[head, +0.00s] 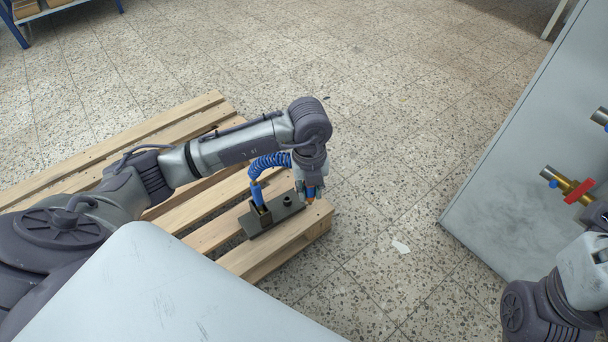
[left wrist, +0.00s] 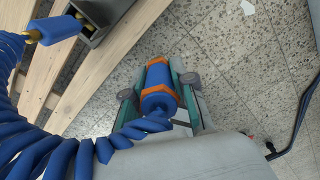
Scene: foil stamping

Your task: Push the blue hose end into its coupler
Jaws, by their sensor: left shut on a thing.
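The blue coiled hose (head: 268,162) arches from a small holder on the pallet to my left gripper (head: 310,195). In the left wrist view, my left gripper (left wrist: 160,92) is shut on the blue hose end (left wrist: 158,76), which has orange bands; its tip is hard to make out. The gripper is above the pallet's right corner. Brass fittings with blue rings stick out of the grey panel at right: one (head: 553,183) beside a red valve handle (head: 580,190), another (head: 601,117) higher up. I cannot tell which is the hose's coupler. My right gripper is out of view.
The grey panel (head: 520,140) stands at right. Tiled floor between pallet and panel is clear except a white scrap (head: 401,247).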

